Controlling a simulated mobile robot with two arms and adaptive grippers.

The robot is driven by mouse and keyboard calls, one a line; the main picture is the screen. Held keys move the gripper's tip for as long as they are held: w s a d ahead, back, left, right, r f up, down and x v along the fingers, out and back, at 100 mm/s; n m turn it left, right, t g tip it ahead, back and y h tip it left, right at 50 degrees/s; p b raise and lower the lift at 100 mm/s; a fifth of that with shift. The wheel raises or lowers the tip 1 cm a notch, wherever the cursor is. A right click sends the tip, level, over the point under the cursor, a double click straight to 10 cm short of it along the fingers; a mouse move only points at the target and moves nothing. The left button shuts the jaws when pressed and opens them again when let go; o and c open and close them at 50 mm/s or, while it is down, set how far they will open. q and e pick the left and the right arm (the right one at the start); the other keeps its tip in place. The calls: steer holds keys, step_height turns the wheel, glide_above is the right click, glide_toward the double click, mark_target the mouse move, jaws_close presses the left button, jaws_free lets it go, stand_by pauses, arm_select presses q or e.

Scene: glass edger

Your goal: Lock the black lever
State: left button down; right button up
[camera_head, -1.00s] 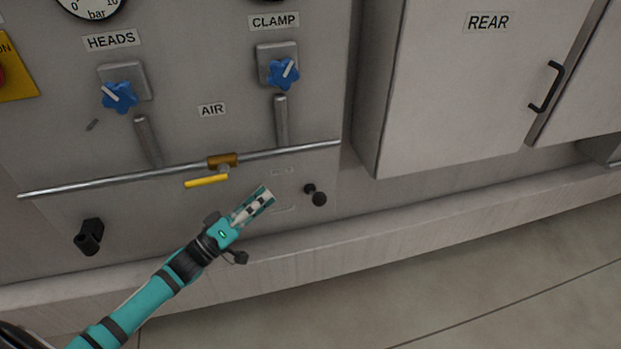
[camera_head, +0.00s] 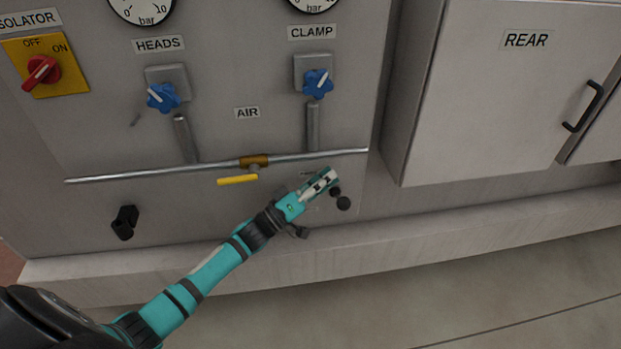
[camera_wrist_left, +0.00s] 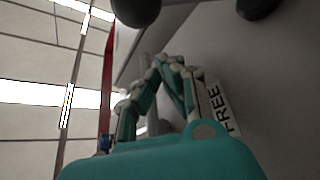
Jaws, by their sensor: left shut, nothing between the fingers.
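The black lever (camera_head: 342,203) has a round knob and sits on the lower right of the grey panel, below the pipe. My left gripper (camera_head: 327,178) is shut and empty, with its fingertips just above and left of the lever's base. I cannot tell whether they touch it. In the left wrist view, the left gripper's fingers (camera_wrist_left: 165,75) come together below a dark rounded part (camera_wrist_left: 135,10), likely of the lever. Beside the fingers is a label reading FREE (camera_wrist_left: 226,108). My right gripper is not in view.
A horizontal pipe (camera_head: 120,176) with a yellow valve handle (camera_head: 237,180) runs just above my left gripper. Blue knobs (camera_head: 163,97) sit higher up. A black handle (camera_head: 124,222) is at lower left. A REAR cabinet (camera_head: 490,110) stands at right. The floor ahead is clear.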

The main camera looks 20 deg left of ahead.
mark_target(341, 202)
arm_select(q)
steer(key=shift+s+d+f, duration=0.7)
steer(key=shift+s+f, duration=0.1)
steer(key=shift+f, duration=0.15)
steer(key=shift+s+d+f+m+h+b, duration=0.1)
steer(key=shift+s+f+m+h+b, duration=0.15)
steer(key=shift+m+h+b, duration=0.25)
